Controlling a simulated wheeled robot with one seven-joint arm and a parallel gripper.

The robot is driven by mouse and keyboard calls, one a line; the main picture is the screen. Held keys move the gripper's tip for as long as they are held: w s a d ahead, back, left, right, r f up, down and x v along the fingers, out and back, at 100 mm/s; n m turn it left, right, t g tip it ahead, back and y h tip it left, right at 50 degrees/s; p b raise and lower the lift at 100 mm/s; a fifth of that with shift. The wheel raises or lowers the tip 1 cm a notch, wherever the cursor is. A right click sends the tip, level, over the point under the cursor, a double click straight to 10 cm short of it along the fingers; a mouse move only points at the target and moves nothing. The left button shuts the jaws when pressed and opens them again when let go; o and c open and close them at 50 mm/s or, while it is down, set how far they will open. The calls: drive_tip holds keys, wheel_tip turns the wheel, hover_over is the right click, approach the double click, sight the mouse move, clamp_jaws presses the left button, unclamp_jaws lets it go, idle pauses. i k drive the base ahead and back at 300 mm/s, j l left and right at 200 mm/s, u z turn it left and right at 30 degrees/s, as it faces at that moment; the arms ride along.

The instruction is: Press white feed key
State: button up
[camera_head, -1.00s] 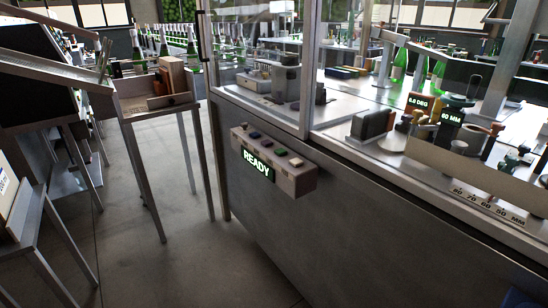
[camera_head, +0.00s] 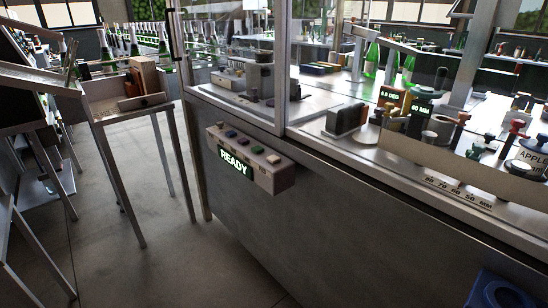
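A key box (camera_head: 284,182) sticks out from the front of the grey machine cabinet, left of the picture's middle. A row of small keys runs along its top. The white key (camera_head: 274,159) is at the near right end of the row. Beside it are a dark reddish key (camera_head: 257,149), a dark green key (camera_head: 243,141) and a blue key (camera_head: 231,133). A lit panel (camera_head: 235,163) on the box's front reads READY. My gripper is not in view, and nothing covers the keys.
Clear guard panes with a metal post (camera_head: 281,70) rise behind the key box. A side table (camera_head: 136,112) with a wooden box stands at left. A blue object (camera_head: 500,292) shows at the lower right. The floor (camera_head: 170,265) before the cabinet is clear.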

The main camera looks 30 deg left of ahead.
sight(273, 159)
drive_tip(key=i+j, duration=0.15)
drive_tip(key=j, duration=0.35)
drive_tip(key=i+j+u, duration=0.1)
drive_tip(key=j, duration=0.45)
drive_tip(key=i+j, duration=0.25)
drive_tip(key=j, duration=0.25)
drive_tip(key=i+j+u, duration=0.1)
drive_tip(key=j, duration=0.4)
drive_tip(key=i+j, duration=0.25)
drive_tip(key=j, duration=0.25)
drive_tip(key=i+j+u, duration=0.1)
drive_tip(key=j, duration=0.4)
drive_tip(key=i+j, duration=0.35)
drive_tip(key=j, duration=0.15)
drive_tip(key=i+j+u, duration=0.1)
drive_tip(key=j, duration=0.35)
drive_tip(key=i, duration=0.1)
